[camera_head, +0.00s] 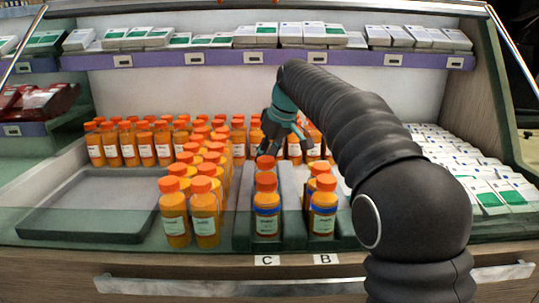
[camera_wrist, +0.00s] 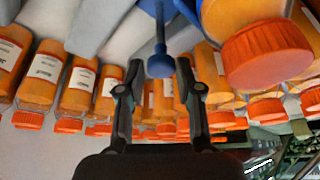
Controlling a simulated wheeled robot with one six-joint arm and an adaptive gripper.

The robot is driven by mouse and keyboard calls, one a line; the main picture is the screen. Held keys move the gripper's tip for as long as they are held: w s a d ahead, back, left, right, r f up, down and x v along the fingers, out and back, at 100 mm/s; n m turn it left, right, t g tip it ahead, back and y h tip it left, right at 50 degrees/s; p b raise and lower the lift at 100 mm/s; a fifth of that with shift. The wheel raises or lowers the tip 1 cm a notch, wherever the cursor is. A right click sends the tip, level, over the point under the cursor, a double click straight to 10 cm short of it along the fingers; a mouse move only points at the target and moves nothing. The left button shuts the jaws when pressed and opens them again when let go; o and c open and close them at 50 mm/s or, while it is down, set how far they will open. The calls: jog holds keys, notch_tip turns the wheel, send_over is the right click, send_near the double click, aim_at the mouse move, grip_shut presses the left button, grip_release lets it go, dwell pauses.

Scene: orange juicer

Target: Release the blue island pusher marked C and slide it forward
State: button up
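In the wrist view a blue pusher rod with a round knob (camera_wrist: 160,66) lies between my gripper's fingertips (camera_wrist: 164,60). The two dark fingers are apart, with a gap on each side of the knob. In the head view my gripper (camera_head: 286,138) is above the back part of the lane with the C label (camera_head: 267,260). The pusher cannot be made out there, behind the bottles and my gripper. Orange bottles (camera_head: 267,222) with red-orange caps stand at the front of lane C.
Lane B, with its label (camera_head: 325,259), holds bottles (camera_head: 323,224) just right of lane C. Rows of bottles (camera_head: 206,225) stand left of it. An empty grey tray (camera_head: 85,225) lies at the left. White-and-green boxes (camera_head: 485,195) fill the right side. A shelf (camera_head: 200,59) runs behind.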

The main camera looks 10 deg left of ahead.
jog(key=shift+o, duration=1)
jog(key=shift+d, duration=0.1)
jog(key=v, duration=1.2)
